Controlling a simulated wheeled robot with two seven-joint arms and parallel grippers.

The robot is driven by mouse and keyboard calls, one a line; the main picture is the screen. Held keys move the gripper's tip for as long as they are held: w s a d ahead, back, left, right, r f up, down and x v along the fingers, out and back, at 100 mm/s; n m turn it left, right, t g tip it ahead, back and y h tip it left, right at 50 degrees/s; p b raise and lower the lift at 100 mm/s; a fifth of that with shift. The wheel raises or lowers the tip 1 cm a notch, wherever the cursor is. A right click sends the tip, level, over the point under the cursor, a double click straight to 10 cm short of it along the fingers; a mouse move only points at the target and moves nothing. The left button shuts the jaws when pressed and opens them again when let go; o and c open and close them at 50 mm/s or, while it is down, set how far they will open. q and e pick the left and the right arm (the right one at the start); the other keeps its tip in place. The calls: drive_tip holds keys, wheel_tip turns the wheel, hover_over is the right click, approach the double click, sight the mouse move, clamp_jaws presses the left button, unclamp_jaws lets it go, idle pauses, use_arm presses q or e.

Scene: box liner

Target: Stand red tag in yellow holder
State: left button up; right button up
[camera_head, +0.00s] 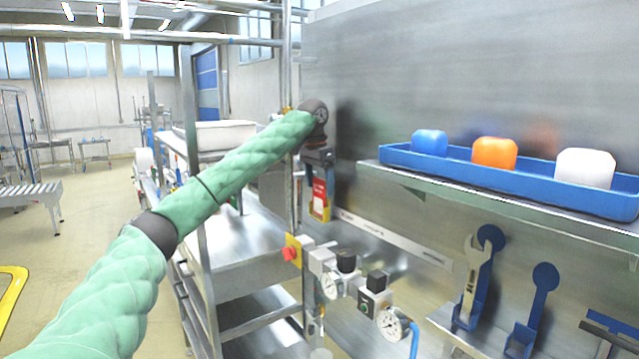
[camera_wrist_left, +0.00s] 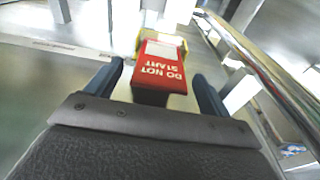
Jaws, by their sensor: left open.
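The red tag (camera_wrist_left: 163,62), lettered DO NOT START, lies between my left gripper's fingers (camera_wrist_left: 158,80) in the left wrist view. The fingers are open, with a gap on each side of the tag. The yellow holder (camera_wrist_left: 178,41) is around the tag's far end, and the tag seems to sit in it. In the head view, my left gripper (camera_head: 319,163) is just above the red tag (camera_head: 319,194), which shows upright in the yellow holder (camera_head: 323,214) by the metal panel. How deep the tag sits is hidden. My right gripper is not in view.
A blue tray (camera_head: 400,157) with blue, orange and white blocks is on a shelf at right. Gauges (camera_head: 393,324), a red knob (camera_head: 290,254) and a hanging wrench (camera_head: 472,275) are below. A metal rack (camera_head: 245,262) stands left of the holder.

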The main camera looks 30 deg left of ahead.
use_arm(q)
drive_tip(key=shift+r+b, duration=0.45)
drive_tip(key=shift+r, duration=0.1)
wheel_tip(320, 180, up, 7)
drive_tip(key=b, duration=0.1)
drive_tip(key=shift+s+a+f, duration=0.2)
drive_tip(key=shift+s, duration=0.2)
